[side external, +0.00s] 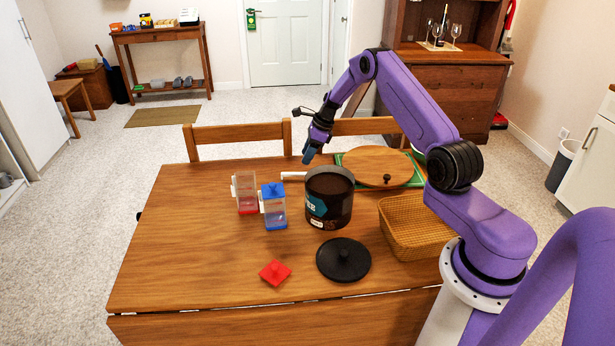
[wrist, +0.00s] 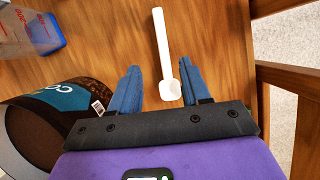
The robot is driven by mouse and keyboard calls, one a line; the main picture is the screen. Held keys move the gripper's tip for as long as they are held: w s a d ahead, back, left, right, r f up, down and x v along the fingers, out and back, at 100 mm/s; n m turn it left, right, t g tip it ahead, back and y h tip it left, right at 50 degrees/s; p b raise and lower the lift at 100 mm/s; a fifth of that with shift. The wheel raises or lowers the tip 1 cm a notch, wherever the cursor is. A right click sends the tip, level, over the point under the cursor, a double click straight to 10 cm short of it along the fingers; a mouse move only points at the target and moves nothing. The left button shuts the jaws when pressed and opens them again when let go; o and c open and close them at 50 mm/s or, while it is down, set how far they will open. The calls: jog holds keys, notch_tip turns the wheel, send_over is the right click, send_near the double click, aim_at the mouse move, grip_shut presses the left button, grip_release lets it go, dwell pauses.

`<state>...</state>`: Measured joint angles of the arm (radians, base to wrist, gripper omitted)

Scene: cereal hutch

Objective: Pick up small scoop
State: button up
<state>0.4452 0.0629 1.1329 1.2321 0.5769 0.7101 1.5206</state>
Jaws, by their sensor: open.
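My gripper (wrist: 157,85) has blue fingers, open and empty, with the scoop in the gap. In the side external view my gripper (side external: 308,156) is above the table's far side, behind the canister.
The open dark canister (side external: 330,205) stands close to my gripper, on the left in the wrist view (wrist: 72,95). Red-based (side external: 245,192) and blue-lidded (side external: 273,206) clear containers stand left of it. A black lid (side external: 343,259), red lid (side external: 275,272) and wicker basket (side external: 412,232) are nearer. Chairs line the far edge.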

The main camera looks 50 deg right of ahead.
aim_at(298, 173)
jog(key=shift+w+x, duration=0.2)
jog(key=shift+x, duration=3.75)
jog(key=shift+d+f, duration=0.1)
jog(key=shift+f, duration=0.2)
grip_shut()
